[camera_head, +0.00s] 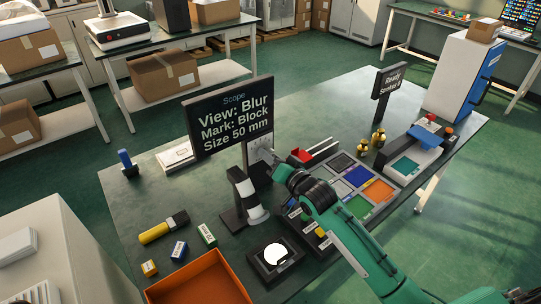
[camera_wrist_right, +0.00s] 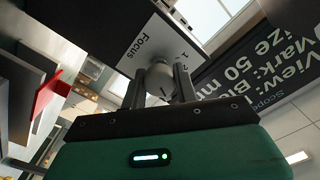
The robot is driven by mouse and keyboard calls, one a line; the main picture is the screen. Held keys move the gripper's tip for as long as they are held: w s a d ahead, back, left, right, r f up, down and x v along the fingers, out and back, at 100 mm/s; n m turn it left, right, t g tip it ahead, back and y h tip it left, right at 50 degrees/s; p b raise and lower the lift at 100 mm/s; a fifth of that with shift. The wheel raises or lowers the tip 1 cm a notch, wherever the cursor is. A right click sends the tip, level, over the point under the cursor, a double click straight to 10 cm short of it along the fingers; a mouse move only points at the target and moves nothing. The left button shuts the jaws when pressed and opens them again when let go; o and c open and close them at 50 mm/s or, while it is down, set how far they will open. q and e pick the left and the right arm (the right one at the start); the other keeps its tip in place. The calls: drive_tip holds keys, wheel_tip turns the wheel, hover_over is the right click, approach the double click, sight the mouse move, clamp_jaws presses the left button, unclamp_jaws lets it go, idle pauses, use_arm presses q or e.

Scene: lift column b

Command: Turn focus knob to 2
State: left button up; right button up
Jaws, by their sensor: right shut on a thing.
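The focus knob (camera_wrist_right: 160,80) is a pale round knob below a white plate (camera_wrist_right: 145,48) marked "Focus" with the numbers 1 and 2. My right gripper (camera_wrist_right: 161,85) has one finger on each side of the knob and is shut on it. A small dark mark shows on the knob; I cannot tell which number it points to. In the head view the right gripper (camera_head: 276,167) reaches the plate (camera_head: 261,149) on the scope (camera_head: 244,196), and the knob is hidden. The scope's screen (camera_head: 230,117) reads "View: Blur, Mark: Block, Size 50 mm". My left gripper is not in view.
Near the scope are a black pad with a white disc (camera_head: 276,254), an orange tray (camera_head: 199,284), a yellow cylinder (camera_head: 164,227) and small boxes. Coloured tiles (camera_head: 378,190) and a blue-topped device (camera_head: 426,135) stand right.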

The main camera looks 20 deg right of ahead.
drive_tip(key=n+p, duration=0.2)
drive_tip(key=n, duration=0.2)
drive_tip(key=shift+r, duration=0.15)
drive_tip(key=n+p, duration=0.2)
drive_tip(key=n, duration=0.1)
drive_tip(key=shift+n, duration=0.4)
use_arm(q)
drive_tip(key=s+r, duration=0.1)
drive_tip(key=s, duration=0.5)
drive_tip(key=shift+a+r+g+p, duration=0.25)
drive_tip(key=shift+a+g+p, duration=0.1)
drive_tip(key=shift+p, duration=0.1)
use_arm(e)
drive_tip(key=shift+n, duration=1.4)
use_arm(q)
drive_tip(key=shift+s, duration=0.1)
use_arm(e)
drive_tip(key=shift+a, duration=0.1)
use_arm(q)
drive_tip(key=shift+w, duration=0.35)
